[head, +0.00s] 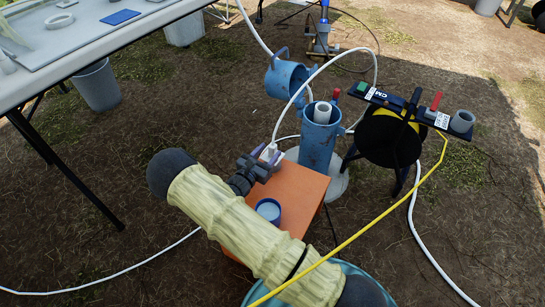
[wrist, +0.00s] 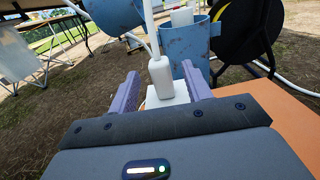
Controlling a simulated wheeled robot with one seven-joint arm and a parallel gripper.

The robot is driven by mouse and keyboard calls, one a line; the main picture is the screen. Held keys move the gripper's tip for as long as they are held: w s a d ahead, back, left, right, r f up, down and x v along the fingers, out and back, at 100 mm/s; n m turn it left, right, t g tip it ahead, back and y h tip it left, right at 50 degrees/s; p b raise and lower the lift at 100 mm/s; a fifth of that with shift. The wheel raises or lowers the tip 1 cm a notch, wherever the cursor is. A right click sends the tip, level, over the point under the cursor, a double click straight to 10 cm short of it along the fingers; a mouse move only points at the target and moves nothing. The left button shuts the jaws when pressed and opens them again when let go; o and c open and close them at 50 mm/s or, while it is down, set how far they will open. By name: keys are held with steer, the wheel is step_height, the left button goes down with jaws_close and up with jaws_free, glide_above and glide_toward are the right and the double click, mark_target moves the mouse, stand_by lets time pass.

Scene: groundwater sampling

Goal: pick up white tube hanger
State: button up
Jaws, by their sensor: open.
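The white tube hanger (wrist: 160,76) stands upright on the orange surface, with a white tube running up from it. It shows small in the head view (head: 269,152), at the far edge of the orange box top (head: 300,190). My gripper (head: 264,157) is open, reaching in low over the box. In the wrist view, the purple fingers of my gripper (wrist: 160,80) stand to the left and right of the hanger, with gaps on both sides. I cannot tell how deep the hanger sits between the fingertips.
A blue well pipe (head: 319,145) with an open blue cap (head: 286,78) stands just behind the box. A black reel (head: 390,138) stands to its right. A blue-rimmed cup (head: 268,209) is on the box. White tubes and a yellow line (head: 400,200) cross the area. A table (head: 100,40) is at left.

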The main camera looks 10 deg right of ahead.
mark_target(275, 144)
steer(key=b+x, duration=0.1)
steer(key=x, duration=0.1)
steer(key=b+x, duration=0.1)
steer(key=x, duration=0.1)
steer(key=shift+w+d+f+b, duration=0.1)
steer(key=shift+f+b, duration=0.1)
steer(key=shift+b, duration=0.1)
steer(key=shift+w+d+r, duration=0.2)
steer(key=shift+w+d, duration=0.1)
jaws_close()
